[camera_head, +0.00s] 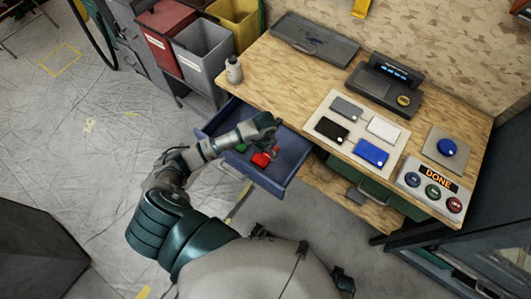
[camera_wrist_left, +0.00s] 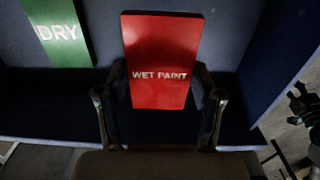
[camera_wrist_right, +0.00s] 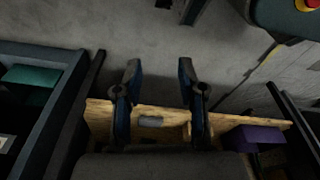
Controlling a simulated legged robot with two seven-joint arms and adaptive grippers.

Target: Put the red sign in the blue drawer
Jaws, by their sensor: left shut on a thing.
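The red sign (camera_head: 261,159), marked WET PAINT, is inside the open blue drawer (camera_head: 294,169). In the left wrist view the red sign (camera_wrist_left: 160,50) stands out between the fingers, with the drawer's blue walls (camera_wrist_left: 285,60) around it. My left gripper (camera_head: 270,150) is over the drawer and shut on the sign. Whether the sign touches the drawer floor cannot be told. A green sign (camera_head: 241,147) reading DRY (camera_wrist_left: 58,32) lies in the drawer, left of the red one. My right gripper (camera_wrist_right: 158,85) is open and empty, its fingers apart.
Red and grey bins (camera_head: 203,56) stand behind the drawer. A green drawer (camera_head: 375,186) is under the bench. The floor at left is open.

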